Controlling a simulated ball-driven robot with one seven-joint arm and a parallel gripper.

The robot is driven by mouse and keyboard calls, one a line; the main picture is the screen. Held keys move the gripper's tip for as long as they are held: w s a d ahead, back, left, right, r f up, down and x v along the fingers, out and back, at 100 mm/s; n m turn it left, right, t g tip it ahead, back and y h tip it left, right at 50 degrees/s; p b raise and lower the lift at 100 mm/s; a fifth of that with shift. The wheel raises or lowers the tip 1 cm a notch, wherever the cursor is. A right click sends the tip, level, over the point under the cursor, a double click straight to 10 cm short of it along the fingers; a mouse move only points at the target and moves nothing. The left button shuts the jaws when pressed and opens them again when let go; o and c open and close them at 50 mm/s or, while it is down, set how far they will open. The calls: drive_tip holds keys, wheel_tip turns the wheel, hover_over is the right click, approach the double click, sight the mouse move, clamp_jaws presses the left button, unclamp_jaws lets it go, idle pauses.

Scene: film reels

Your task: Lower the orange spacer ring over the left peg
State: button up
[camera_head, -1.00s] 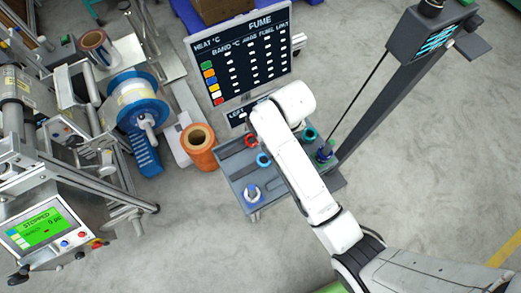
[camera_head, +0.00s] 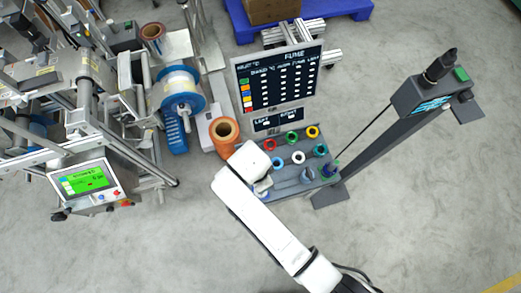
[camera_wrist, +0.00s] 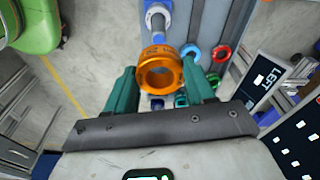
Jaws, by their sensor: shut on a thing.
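The orange spacer ring (camera_wrist: 146,58) is held between the two green fingers of my gripper (camera_wrist: 160,80), its hole facing the wrist camera. The left peg (camera_wrist: 157,22), a grey post with a pale collar, shows just above the ring in the wrist view. Its lower visible end meets the ring's edge in the picture. The ring does not appear to be around it; the gap in depth is unclear. In the head view, my arm's end (camera_head: 254,170) is over the left side of the grey tray (camera_head: 290,187) and hides the ring and the left peg.
Red (camera_head: 270,145), green (camera_head: 292,138), yellow (camera_head: 313,132), white (camera_head: 298,157) and light blue (camera_head: 278,163) rings lie on the tray. A dark post (camera_head: 375,140) stands right of it. A display board (camera_head: 278,82) stands behind, an orange roll (camera_head: 224,132) to the left.

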drive_tip(key=shift+f+b, duration=2.45)
drive_tip(key=shift+r, duration=0.1)
drive_tip(key=shift+f+b, duration=0.55)
drive_tip(key=shift+f, duration=0.95)
drive_tip(key=shift+f, duration=0.35)
drive_tip(key=shift+f+b, duration=0.75)
drive_tip(key=shift+f, duration=0.35)
drive_tip(key=shift+f+b, duration=0.6)
drive_tip(key=shift+b, duration=0.1)
